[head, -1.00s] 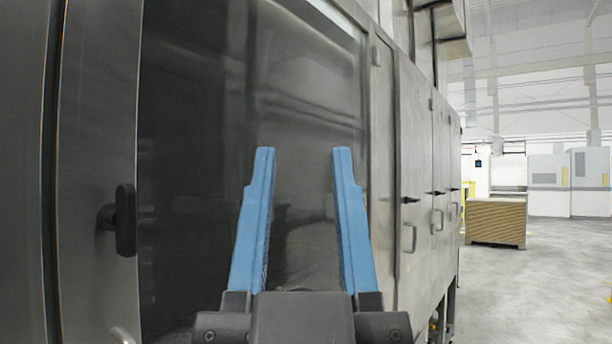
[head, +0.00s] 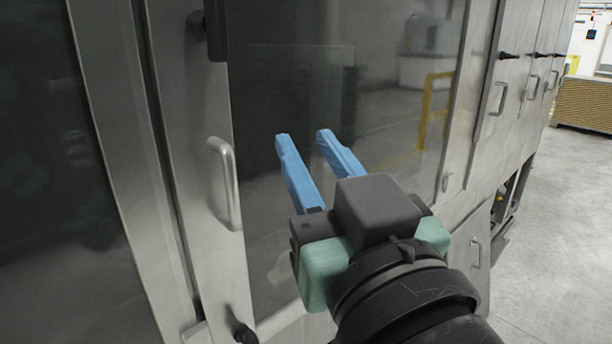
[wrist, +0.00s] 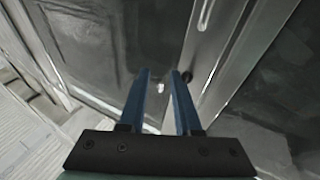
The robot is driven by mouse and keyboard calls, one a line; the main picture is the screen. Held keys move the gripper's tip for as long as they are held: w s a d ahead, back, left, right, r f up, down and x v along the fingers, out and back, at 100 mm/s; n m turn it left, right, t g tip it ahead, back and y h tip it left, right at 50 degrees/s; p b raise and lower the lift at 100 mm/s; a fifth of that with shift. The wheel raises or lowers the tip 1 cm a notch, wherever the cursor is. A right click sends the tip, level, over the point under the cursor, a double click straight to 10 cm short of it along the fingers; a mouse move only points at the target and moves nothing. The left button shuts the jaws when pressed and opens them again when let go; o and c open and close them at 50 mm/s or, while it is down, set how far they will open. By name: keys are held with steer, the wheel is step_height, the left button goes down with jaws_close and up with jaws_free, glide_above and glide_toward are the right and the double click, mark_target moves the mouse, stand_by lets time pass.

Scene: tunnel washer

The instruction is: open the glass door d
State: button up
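The glass door (head: 300,80) is a dark, reflective pane in a metal frame. It looks closed. An upright silver bar handle (head: 228,185) is on its left frame strip, with a black latch (head: 213,30) above it. My gripper (head: 302,136) is in front of the pane, right of the bar handle. Its two blue fingers are apart with nothing between them. In the wrist view, my gripper (wrist: 160,72) points at the lower part of the door, with a bar handle (wrist: 206,14) above the fingers and a black knob (wrist: 187,75) by the right fingertip.
Metal cabinet doors with black latches and silver handles (head: 500,98) continue along the machine to the right. Another dark panel (head: 50,180) is at the left. The grey floor (head: 560,220) at the right is clear. A brown slatted stack (head: 585,104) stands far off.

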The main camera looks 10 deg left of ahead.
mark_target(232, 178)
step_height(232, 178, down, 6)
steer(key=s+a+n+g+y, duration=0.2)
steer(key=a+g, duration=0.1)
steer(key=g, duration=0.2)
steer(key=p+x, duration=0.2)
steer(key=x, duration=1)
steer(key=shift+w+a+r, duration=0.1)
steer(key=shift+w+a, duration=0.1)
steer(key=shift+w, duration=0.05)
jaws_close()
stand_by(0.4)
